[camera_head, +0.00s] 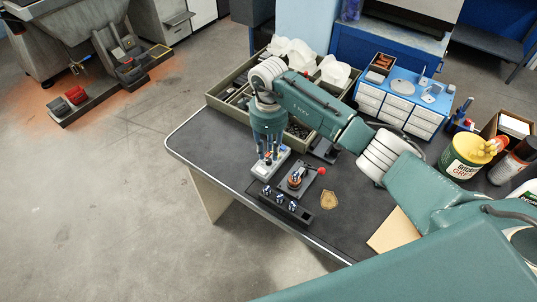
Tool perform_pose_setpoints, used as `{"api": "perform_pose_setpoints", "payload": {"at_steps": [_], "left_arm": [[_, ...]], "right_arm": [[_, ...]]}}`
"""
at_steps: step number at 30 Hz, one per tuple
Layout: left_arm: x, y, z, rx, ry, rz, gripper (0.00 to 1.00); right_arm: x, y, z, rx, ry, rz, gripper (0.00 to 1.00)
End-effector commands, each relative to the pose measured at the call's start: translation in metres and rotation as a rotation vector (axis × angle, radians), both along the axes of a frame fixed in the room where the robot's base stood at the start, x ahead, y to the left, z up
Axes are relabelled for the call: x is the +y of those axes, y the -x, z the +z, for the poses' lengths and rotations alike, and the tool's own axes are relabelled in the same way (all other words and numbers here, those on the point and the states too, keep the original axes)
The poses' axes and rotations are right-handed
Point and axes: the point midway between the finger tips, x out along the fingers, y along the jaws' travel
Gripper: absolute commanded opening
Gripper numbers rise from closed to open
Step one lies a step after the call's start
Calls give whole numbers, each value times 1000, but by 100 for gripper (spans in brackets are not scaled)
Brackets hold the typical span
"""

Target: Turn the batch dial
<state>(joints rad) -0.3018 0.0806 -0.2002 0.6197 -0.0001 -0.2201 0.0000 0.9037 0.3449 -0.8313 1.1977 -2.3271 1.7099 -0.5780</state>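My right gripper (268,157) points straight down over a small light grey box (259,172) on the dark bench. Its fingertips are at the top of the box, among small upright blue, red and yellowish parts; whether they are apart or closed on something is too small to tell. A dark strip with three small pale-and-blue knobs (279,198) lies along the bench's front edge. I cannot tell which of these is the batch dial. My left gripper is out of view.
A green-grey tray (222,106) with white crumpled pieces stands behind. A blue-and-white drawer unit (395,106) and a yellow-labelled tin (464,156) stand to the right. A brown badge-shaped piece (329,200) lies right of the strip. The bench's left end (196,135) is bare.

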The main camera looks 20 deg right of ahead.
Motion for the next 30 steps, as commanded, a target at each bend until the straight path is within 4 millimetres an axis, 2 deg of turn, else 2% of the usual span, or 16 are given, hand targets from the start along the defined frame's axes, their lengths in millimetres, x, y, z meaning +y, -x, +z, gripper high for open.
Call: {"api": "perform_pose_setpoints", "payload": {"at_steps": [3,7,18,19,22,30], "left_arm": [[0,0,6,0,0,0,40],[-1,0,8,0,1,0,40],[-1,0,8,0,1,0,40],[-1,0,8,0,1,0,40],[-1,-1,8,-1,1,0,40],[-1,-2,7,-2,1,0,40]], "right_arm": [[1,1,-19,4,-2,-1,24],[1,0,-32,1,-2,-1,24],[1,0,-39,-1,-2,0,24],[1,0,-39,-1,-2,0,20],[1,0,-39,-1,-2,0,0],[1,0,-39,-1,-2,-9,0]]}}
